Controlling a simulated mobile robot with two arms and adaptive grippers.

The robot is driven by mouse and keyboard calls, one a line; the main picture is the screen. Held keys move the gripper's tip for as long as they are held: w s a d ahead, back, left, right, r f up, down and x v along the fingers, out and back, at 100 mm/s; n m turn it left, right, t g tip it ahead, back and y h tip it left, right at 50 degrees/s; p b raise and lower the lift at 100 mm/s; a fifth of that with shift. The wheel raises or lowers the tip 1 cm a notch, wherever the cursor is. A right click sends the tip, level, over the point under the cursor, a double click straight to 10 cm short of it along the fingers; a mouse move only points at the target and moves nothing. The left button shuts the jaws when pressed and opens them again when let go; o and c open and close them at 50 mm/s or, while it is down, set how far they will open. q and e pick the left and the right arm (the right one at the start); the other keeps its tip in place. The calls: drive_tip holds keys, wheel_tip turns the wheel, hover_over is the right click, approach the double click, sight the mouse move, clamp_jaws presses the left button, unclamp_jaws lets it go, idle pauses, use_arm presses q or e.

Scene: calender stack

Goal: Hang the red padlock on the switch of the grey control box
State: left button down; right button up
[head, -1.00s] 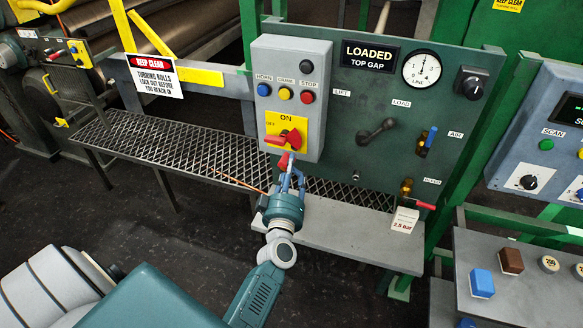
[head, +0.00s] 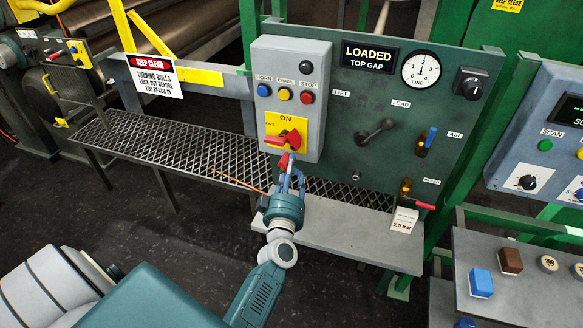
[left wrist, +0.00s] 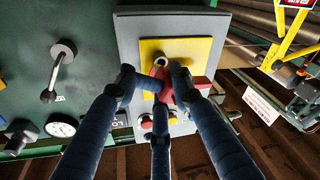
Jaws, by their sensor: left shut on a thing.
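The grey control box (head: 261,90) hangs on the green panel, with a red switch (head: 290,138) on a yellow plate (head: 301,124) near its lower end. My left gripper (head: 287,171) is just below the switch, its blue fingers shut on the red padlock (head: 283,161). In the left wrist view, the padlock (left wrist: 163,88) is between the fingertips, largely covered by them, close in front of the yellow plate (left wrist: 150,50). The switch's red handle (left wrist: 201,83) shows beside a finger. A pale ring shows near the padlock; I cannot tell whether it is around any part of the switch. My right gripper is not in view.
A grey shelf (head: 350,240) juts out under the panel, and a mesh walkway (head: 165,147) runs behind to the left. The black crank (head: 376,131), the blue-handled valve (head: 426,141) and the red-handled valve (head: 416,199) stick out to the right.

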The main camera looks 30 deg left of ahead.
use_arm(q)
drive_tip(key=shift+d+x, duration=0.25)
drive_tip(key=shift+x, duration=1.3)
drive_tip(key=shift+w, duration=0.1)
drive_tip(key=c, duration=1.2)
unclamp_jaws()
drive_tip(key=shift+w+f, duration=0.1)
drive_tip(key=shift+f, duration=0.05)
drive_tip(key=shift+o, duration=0.4)
drive_tip(key=shift+p+v, duration=0.3)
drive_tip(key=shift+v, duration=0.8)
drive_tip(key=s, duration=0.1)
drive_tip(key=s+p, duration=0.1)
drive_tip(key=s, duration=0.3)
drive_tip(key=shift+d, duration=0.4)
